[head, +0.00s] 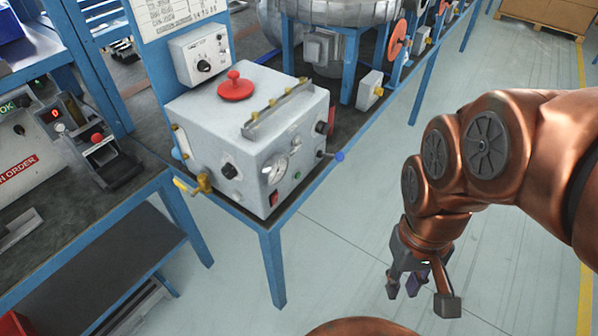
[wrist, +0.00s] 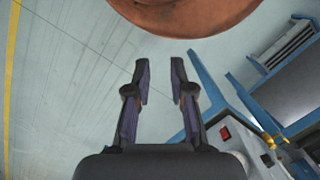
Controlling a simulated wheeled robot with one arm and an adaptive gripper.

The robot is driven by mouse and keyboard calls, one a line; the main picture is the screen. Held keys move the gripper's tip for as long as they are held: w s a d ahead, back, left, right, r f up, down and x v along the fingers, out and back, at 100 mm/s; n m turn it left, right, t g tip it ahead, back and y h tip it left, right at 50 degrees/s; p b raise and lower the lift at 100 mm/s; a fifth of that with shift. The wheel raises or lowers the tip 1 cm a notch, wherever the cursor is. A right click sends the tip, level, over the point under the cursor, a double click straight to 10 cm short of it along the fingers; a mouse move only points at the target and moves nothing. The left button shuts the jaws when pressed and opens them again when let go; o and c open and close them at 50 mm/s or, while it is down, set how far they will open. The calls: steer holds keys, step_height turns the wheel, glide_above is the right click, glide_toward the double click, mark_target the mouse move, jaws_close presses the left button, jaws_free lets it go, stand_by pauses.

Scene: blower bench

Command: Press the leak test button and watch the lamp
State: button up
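A white bench unit (head: 250,140) stands on the blue-framed bench. Its front carries a round gauge (head: 275,168), black knobs, a small green button (head: 297,175) and a red switch (head: 273,197). I cannot read which control is the leak test button, and I cannot pick out a lamp. The red switch also shows in the wrist view (wrist: 225,132), at lower right. My gripper (head: 403,285) hangs over open floor to the right of the unit, well apart from it. In the wrist view my gripper (wrist: 160,77) is open, with nothing between the fingers.
A red mushroom-shaped knob (head: 235,87) tops the unit. A yellow valve handle (head: 200,183) and a blue-tipped lever (head: 338,156) stick out from its sides. A small grey box with a knob (head: 200,55) stands behind. Free floor (head: 340,230) lies between bench and gripper.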

jaws_close()
stand_by(1.1)
